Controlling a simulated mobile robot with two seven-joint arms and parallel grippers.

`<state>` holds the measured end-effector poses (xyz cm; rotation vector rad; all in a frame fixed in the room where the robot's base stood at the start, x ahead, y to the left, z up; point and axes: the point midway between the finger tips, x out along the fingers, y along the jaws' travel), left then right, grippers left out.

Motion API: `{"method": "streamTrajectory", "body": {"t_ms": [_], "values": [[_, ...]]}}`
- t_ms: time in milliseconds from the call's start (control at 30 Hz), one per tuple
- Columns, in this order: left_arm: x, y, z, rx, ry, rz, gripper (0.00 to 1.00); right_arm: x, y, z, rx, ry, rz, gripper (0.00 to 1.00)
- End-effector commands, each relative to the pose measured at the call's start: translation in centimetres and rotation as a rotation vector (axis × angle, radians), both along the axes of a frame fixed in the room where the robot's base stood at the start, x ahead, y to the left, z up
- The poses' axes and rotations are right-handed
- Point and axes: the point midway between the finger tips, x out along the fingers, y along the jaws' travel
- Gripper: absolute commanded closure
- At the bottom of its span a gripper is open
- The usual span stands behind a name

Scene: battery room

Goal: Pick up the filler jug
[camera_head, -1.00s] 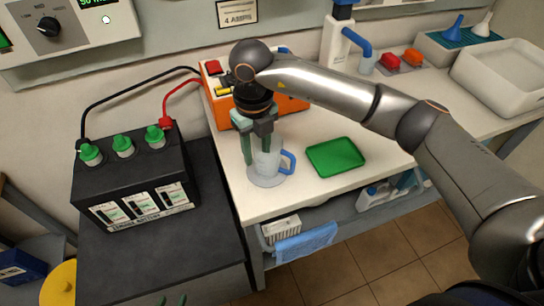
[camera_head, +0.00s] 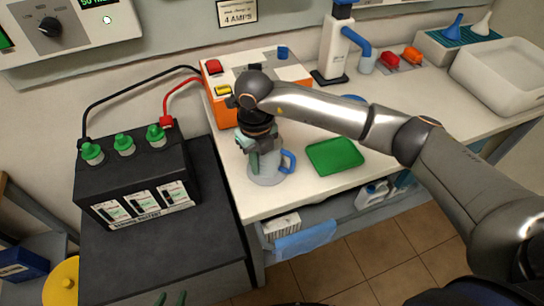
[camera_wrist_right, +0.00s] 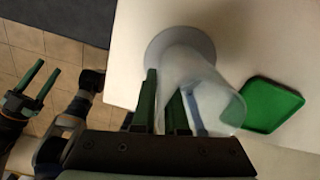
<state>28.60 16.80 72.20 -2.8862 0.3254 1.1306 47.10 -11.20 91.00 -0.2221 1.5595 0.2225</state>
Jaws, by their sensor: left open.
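The filler jug (camera_head: 266,170) is a pale translucent jug with a blue handle, upright on the white counter. It also shows in the right wrist view (camera_wrist_right: 214,84), with its round base and wide mouth. My right gripper (camera_head: 260,158) is over the jug at its left side, fingers pointing down. In the right wrist view its two green fingers (camera_wrist_right: 162,100) stand close together at the jug's wall, one beside it and one overlapping it. Whether they press on the wall is unclear. My left gripper (camera_wrist_right: 30,85) is open and empty, away from the jug; its fingertips show at the head view's bottom edge.
A green tray (camera_head: 334,156) lies right of the jug. An orange charger (camera_head: 222,105) stands behind it. A black battery (camera_head: 130,170) with green caps and cables stands to the left. A dispenser (camera_head: 335,50) and a white basin (camera_head: 505,75) are further back.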

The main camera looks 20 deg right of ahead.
Motion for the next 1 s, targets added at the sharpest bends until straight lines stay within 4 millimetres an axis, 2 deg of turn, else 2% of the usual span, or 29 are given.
{"method": "streamTrajectory", "body": {"t_ms": [100, 1000], "values": [[0.0, 0.0, 0.0, 0.0, 0.0, 0.0, 0.5, 0.01, 0.01, 0.03, 0.0, 0.0, 0.0, 1.0], [0.0, -0.01, 0.01, 0.0, 0.0, 0.0, 0.5, -0.01, 0.0, 0.03, 0.0, 0.0, 0.0, 1.0]]}}
